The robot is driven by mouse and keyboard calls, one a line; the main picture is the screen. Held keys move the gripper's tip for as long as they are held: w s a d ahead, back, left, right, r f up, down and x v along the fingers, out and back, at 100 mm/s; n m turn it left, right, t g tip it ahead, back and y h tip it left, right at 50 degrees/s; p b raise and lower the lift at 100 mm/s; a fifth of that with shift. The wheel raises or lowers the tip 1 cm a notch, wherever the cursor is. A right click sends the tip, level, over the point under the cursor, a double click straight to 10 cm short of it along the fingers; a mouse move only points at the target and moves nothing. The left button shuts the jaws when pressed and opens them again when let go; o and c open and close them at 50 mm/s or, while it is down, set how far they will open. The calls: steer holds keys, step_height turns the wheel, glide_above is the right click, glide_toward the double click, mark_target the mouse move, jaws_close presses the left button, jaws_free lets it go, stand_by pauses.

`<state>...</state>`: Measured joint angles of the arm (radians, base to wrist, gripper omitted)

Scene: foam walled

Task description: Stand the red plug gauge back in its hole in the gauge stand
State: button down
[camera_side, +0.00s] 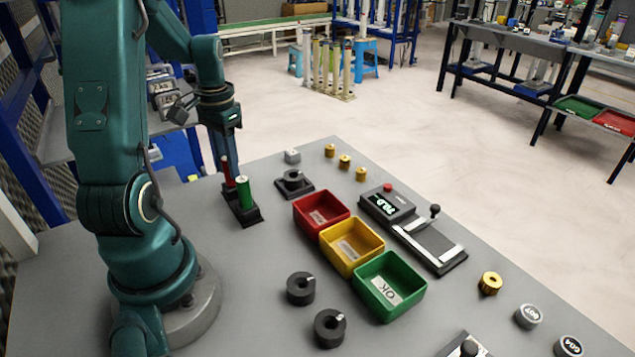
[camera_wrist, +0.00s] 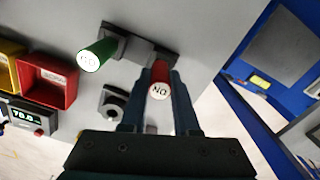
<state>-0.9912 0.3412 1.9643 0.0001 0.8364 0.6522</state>
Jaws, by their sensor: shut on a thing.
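The red plug gauge (camera_side: 228,173) is upright between the fingers of my gripper (camera_side: 229,160), over the rear part of the black gauge stand (camera_side: 248,216). In the wrist view, my gripper (camera_wrist: 158,82) is shut on the red gauge (camera_wrist: 160,74), whose white end faces the camera. The gauge's lower end is at the stand (camera_wrist: 135,46); I cannot tell whether it is in the hole or just above it. The green plug gauge (camera_side: 243,192) stands upright in the stand, beside the red one; it also shows in the wrist view (camera_wrist: 97,54).
A black ring holder (camera_side: 293,183) sits right of the stand. Red (camera_side: 321,211), yellow (camera_side: 351,246) and green (camera_side: 389,285) bins line the table's middle. A digital gauge (camera_side: 387,205) lies beyond them. The table left of the stand is clear.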

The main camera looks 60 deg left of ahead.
steer(key=shift+f, duration=0.2)
steer(key=c, duration=0.6)
jaws_free()
steer(key=shift+r, duration=2.55)
